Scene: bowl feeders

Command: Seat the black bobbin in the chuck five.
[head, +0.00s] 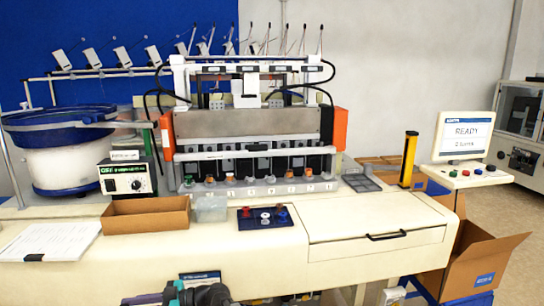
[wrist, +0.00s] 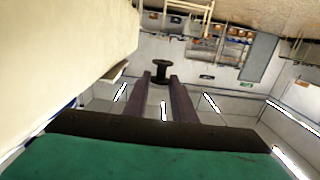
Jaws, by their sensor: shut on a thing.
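In the wrist view my gripper (wrist: 161,80) is shut on the black bobbin (wrist: 161,73), a dark spool with wide flanges held at the fingertips. The bobbin is clear of any surface there, and no chuck shows near it. In the head view a row of chucks (head: 250,179) runs along the front of the winding machine, with small numbers below that are too blurred to tell which is five. Some chucks carry orange or copper-coloured pieces. The bobbin cannot be made out in the head view; only part of my arm shows at the bottom edge.
On the bench (head: 350,215) in front of the chucks stand a brown tray (head: 145,215), a clear box (head: 211,209) and a dark blue panel with knobs (head: 265,217). A yellow post (head: 409,160) stands at right. The monitor (head: 465,136) reads READY. An open carton (head: 475,262) sits at lower right.

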